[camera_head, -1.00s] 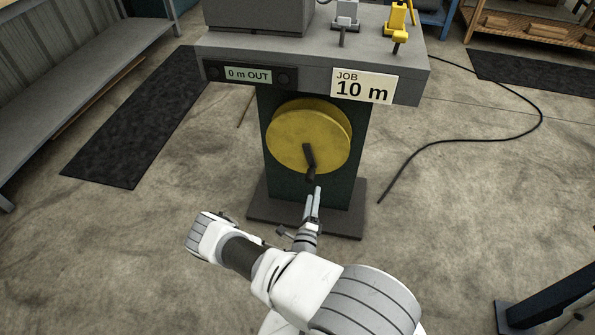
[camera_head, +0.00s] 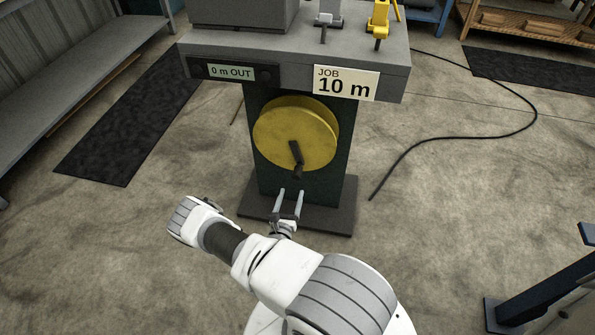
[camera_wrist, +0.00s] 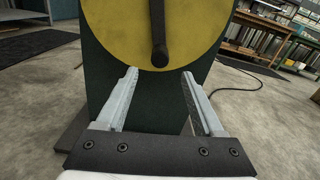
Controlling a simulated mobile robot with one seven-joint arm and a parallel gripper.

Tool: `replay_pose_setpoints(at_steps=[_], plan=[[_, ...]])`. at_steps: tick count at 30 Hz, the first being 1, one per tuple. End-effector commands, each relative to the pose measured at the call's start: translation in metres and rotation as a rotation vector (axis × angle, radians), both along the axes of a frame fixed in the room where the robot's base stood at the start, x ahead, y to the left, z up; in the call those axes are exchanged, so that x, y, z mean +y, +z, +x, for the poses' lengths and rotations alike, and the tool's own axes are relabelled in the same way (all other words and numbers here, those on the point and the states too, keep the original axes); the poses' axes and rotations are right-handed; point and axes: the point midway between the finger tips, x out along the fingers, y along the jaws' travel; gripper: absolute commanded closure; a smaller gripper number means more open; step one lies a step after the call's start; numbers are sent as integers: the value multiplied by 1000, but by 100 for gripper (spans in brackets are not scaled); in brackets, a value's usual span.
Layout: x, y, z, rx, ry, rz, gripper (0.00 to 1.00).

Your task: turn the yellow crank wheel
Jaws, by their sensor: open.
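The yellow crank wheel (camera_head: 283,125) is mounted upright on the front of a dark green pedestal (camera_head: 324,186). Its black crank handle (camera_head: 297,158) points downward from the hub, with its grip at the wheel's lower edge. My gripper (camera_head: 290,190) is open and empty, just below the handle and apart from it. In the wrist view, my gripper (camera_wrist: 160,76) shows its two fingers spread wide, with the handle (camera_wrist: 159,45) hanging above and between the fingertips. The wheel (camera_wrist: 190,28) fills the top of that view.
A sign reading "JOB 10 m" (camera_head: 346,83) and a display reading "0 m OUT" (camera_head: 231,73) are on the front of the grey bench top (camera_head: 395,82). A black cable (camera_head: 440,138) lies on the floor to the right. A black mat (camera_head: 125,130) lies to the left.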

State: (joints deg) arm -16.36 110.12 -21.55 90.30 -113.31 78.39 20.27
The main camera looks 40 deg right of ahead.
Motion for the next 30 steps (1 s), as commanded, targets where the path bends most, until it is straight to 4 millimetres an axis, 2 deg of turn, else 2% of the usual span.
replay_pose_setpoints(at_steps=[1,9,15,21,30], plan=[[-10,-2,7,-2,-4,-1,31],[-55,-2,46,-1,-3,-3,31],[-80,-2,69,0,-1,-1,31],[-92,-1,79,2,0,-1,31],[-94,0,81,2,0,-2,31]])
